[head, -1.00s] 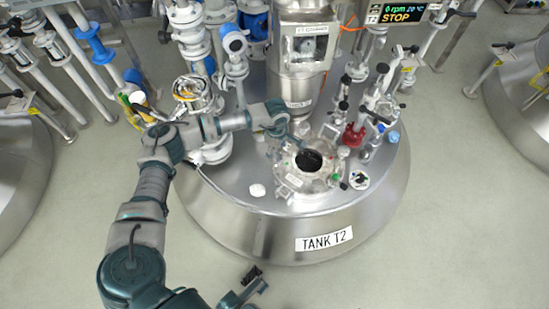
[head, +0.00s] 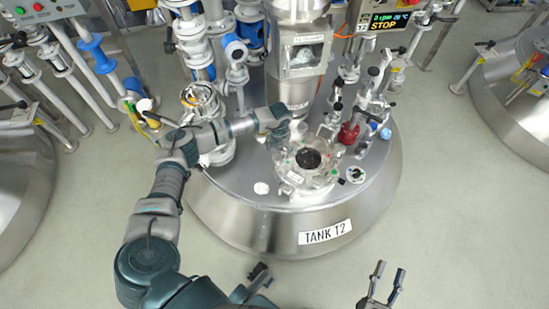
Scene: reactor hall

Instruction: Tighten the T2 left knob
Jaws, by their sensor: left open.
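The steel tank T2 (head: 265,228) stands in the middle, with a TANK T2 label (head: 325,231) on its front wall. On its top is a round port (head: 308,160) with a dark opening and small clamp parts around its rim. My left gripper (head: 292,140) is open at the upper left edge of this port. The left knob is too small to make out there and may be partly hidden by the gripper; I cannot tell whether they touch. My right gripper (head: 384,284) is open and empty at the bottom, in front of the tank and apart from it.
A column with a window box (head: 304,55) rises behind the port. A red valve part (head: 349,133), a blue cap (head: 386,133) and upright pipes crowd the right. A white disc (head: 261,188) lies left of the port.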

